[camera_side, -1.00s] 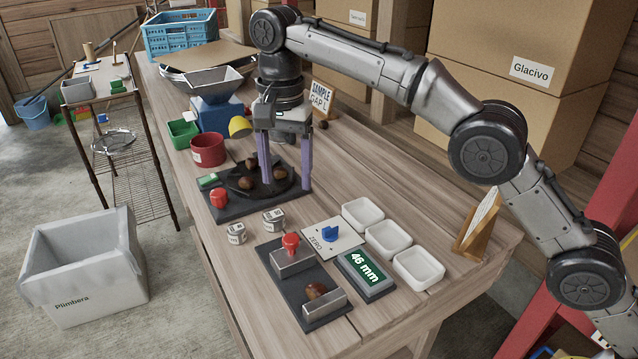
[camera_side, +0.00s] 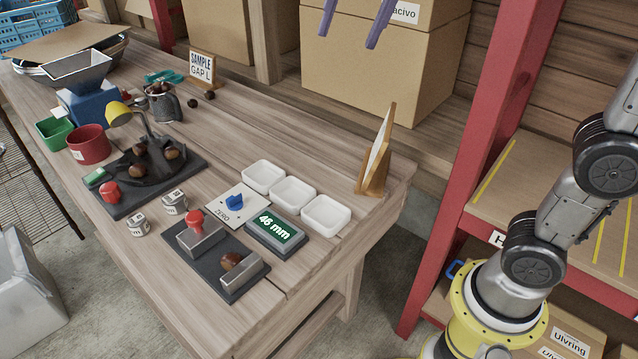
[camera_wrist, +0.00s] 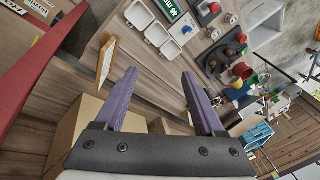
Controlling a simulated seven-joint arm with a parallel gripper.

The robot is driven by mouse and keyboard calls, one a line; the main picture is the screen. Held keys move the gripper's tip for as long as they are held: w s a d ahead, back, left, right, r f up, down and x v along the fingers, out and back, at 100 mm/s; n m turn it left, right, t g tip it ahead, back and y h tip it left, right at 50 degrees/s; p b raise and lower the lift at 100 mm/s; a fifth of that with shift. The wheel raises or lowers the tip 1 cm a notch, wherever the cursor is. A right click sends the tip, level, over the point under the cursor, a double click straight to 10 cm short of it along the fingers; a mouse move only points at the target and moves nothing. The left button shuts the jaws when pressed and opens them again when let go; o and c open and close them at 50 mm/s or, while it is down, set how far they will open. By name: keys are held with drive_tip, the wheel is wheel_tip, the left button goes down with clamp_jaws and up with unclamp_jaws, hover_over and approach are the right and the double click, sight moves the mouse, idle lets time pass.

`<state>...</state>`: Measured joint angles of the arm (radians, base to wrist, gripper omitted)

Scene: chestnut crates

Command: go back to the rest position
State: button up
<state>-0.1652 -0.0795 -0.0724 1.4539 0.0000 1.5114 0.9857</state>
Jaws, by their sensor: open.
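My gripper (camera_side: 347,40) hangs at the top edge of the side view, in front of the stacked cardboard boxes and high above the bench. Only its two purple fingers show there, spread apart. In the wrist view my gripper (camera_wrist: 158,73) is open with nothing between its fingers. The upper arm is out of the side view; the base and lower links stand at the right.
The wooden bench (camera_side: 300,130) holds a dark plate (camera_side: 190,165) with chestnuts, a gauge reading 46 mm (camera_side: 275,228) and white trays (camera_side: 325,214). A wooden stand (camera_side: 378,150) is at its right end. A red shelf post (camera_side: 480,165) stands near my arm.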

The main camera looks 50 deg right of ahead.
drive_tip(key=s+d+f+n+t, duration=0.1)
drive_tip(key=s+f+n, duration=0.3)
drive_tip(key=s+f, duration=0.4)
drive_tip(key=s+d+f+n, duration=0.4)
drive_tip(key=s+f, duration=0.4)
drive_tip(key=f, duration=0.3)
drive_tip(key=shift+d+f+n+t+h, duration=0.2)
drive_tip(key=shift+f+n+t+h, duration=0.15)
drive_tip(key=shift+n, duration=0.35)
drive_tip(key=shift+r, duration=0.1)
